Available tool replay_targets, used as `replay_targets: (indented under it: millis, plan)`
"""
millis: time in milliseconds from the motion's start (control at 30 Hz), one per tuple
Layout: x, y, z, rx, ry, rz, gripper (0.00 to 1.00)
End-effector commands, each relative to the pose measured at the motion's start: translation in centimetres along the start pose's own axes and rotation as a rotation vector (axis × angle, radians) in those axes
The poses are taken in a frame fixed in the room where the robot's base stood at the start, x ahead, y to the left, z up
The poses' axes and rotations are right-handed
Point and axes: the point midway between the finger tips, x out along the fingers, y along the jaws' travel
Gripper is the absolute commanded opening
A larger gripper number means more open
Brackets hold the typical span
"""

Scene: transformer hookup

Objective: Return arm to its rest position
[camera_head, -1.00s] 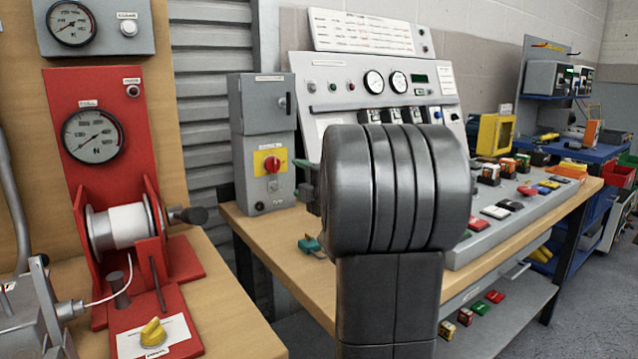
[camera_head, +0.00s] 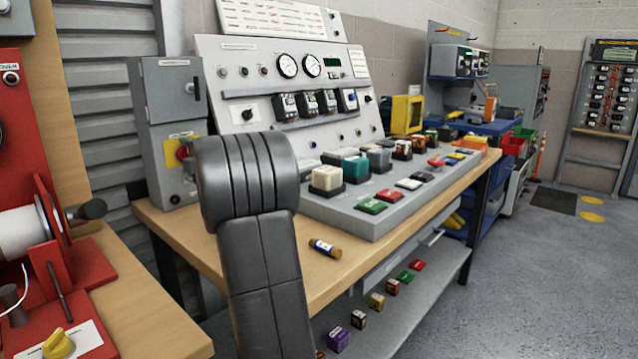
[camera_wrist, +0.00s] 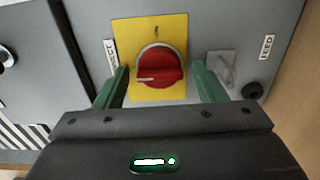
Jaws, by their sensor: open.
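My gripper (camera_wrist: 160,88) shows in the wrist view with its two green fingers apart and nothing between them. A red rotary knob (camera_wrist: 160,66) on a yellow plate (camera_wrist: 124,30) lies beyond the fingertips, roughly centred between them. Whether the fingers touch the knob's plate cannot be told. In the head view my dark arm stands in front of the workbench and hides my gripper. The grey switch box (camera_head: 171,95) with the yellow plate is just behind my arm, and its knob is partly hidden.
The wooden bench (camera_head: 190,245) carries a sloped console (camera_head: 285,75) with gauges and several coloured blocks. A small cylinder (camera_head: 325,249) lies near its front edge. A red winch stand (camera_head: 85,265) is at left. Open grey floor (camera_head: 500,290) lies to the right.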

Motion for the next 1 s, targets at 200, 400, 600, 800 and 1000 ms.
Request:
replay_targets:
  millis: [200,400,600,800,1000]
  plan:
    - [0.1,0.0,0.0,0.006,0.0,0.0,0.64]
    - [-0.1,0.0,0.0,0.005,0.0,0.0,0.64]
    - [-2.1,0.1,0.1,0.001,-0.002,0.0,0.64]
    - [-5.8,0.2,0.1,0.0,-0.002,-0.001,0.64]
    - [-9.7,0.2,0.1,0.001,-0.002,-0.001,0.64]
